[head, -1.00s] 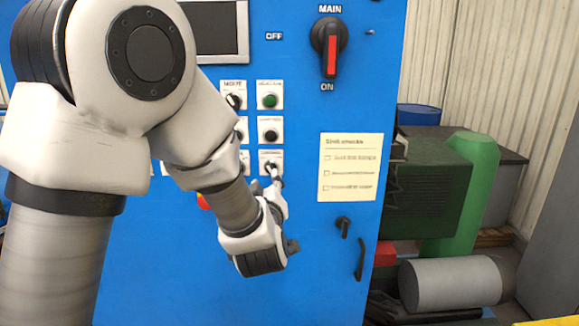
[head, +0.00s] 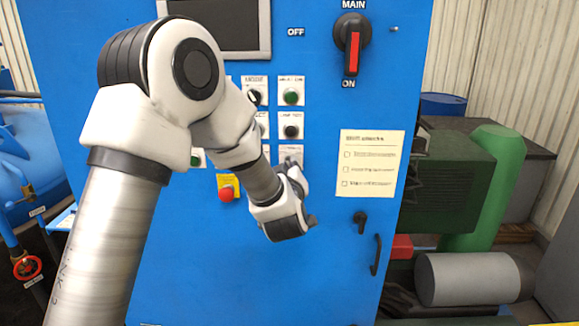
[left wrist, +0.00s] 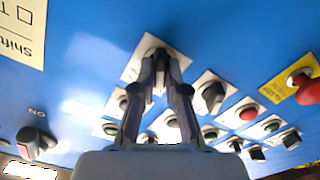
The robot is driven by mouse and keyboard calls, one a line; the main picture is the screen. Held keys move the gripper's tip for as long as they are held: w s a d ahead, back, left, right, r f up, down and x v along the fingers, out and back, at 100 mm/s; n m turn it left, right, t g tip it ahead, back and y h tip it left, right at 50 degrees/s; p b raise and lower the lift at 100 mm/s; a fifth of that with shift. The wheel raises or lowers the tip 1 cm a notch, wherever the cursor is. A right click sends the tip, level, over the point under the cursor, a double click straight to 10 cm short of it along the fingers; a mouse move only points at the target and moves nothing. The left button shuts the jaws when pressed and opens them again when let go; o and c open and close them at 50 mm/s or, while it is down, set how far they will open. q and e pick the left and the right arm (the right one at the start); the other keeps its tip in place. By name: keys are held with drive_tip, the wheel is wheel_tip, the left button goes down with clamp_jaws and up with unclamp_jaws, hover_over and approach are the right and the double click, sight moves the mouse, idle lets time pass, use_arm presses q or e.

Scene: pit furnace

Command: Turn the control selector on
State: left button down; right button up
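The control selector is on the lower right plate (head: 290,151) of the button group on the blue panel; its label is too blurred to read. My left gripper (head: 292,168) is in front of this plate, mostly hidden by its own wrist. In the left wrist view, the fingers (left wrist: 161,66) come together over a dark selector knob (left wrist: 157,53) on its pale plate (left wrist: 137,69). They seem closed around the knob, which they largely hide, so its angle is unclear. My right gripper is in neither view.
Other selectors and buttons sit close by, with a red emergency button (head: 226,193) to the left below. The red-handled main switch (head: 352,45) is above, its handle pointing down at ON. A paper checklist (head: 371,163) hangs to the right.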

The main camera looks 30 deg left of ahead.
use_arm(q)
drive_tip(key=shift+m, duration=0.4)
drive_tip(key=m+p, duration=0.1)
drive_tip(key=m, duration=0.4)
drive_tip(key=m+p, duration=0.1)
drive_tip(key=m, duration=0.4)
drive_tip(key=shift+w+d+r+m+p, duration=0.1)
drive_tip(key=shift+d+m+p, duration=0.1)
drive_tip(key=shift+m+p, duration=0.2)
idle(0.4)
drive_tip(key=c, duration=1.2)
unclamp_jaws()
drive_tip(key=v, duration=1.2)
